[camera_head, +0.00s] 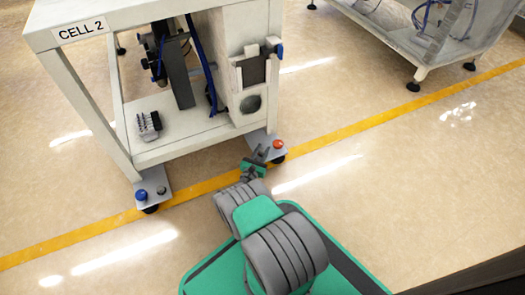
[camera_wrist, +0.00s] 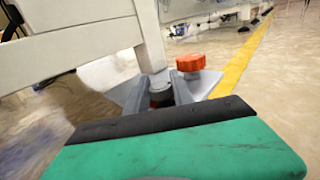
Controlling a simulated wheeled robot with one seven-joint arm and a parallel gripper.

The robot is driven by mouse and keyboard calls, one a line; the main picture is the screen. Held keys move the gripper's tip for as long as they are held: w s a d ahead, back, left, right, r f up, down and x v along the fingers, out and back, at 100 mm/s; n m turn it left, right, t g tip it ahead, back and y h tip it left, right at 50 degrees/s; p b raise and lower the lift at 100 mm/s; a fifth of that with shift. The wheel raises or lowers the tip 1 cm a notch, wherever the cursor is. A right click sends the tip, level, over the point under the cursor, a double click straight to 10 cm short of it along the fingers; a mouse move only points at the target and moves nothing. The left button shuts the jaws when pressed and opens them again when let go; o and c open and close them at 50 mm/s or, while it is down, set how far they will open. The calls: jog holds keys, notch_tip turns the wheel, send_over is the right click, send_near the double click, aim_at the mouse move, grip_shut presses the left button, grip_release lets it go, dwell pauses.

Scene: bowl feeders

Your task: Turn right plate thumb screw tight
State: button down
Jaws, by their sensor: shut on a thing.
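The right foot plate (camera_wrist: 206,84) is a grey plate at the base of the cart's right leg. In the wrist view the right plate thumb screw (camera_wrist: 160,88), a small dark round knob, stands on it between my two fingers. My gripper (camera_wrist: 159,93) is shut on this screw, reaching it from the side. In the head view my gripper (camera_head: 262,154) is low at the right plate and hides the screw. An orange-red knob (camera_wrist: 191,64) stands on the same plate, just right of my right finger; it also shows in the head view (camera_head: 278,144).
The white cart (camera_head: 185,147) marked CELL 2 stands over the plate, its leg (camera_wrist: 149,35) close behind my fingers. The left plate carries a blue knob (camera_head: 141,194) and a dark knob (camera_head: 161,190). The floor right of the yellow line (camera_head: 350,130) is clear.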

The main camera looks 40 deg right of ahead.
aim_at(261, 153)
jog(key=c, duration=1.1)
grip_release()
jog(key=p+v, duration=0.1)
jog(key=v, duration=0.7)
jog(key=shift+d, duration=0.15)
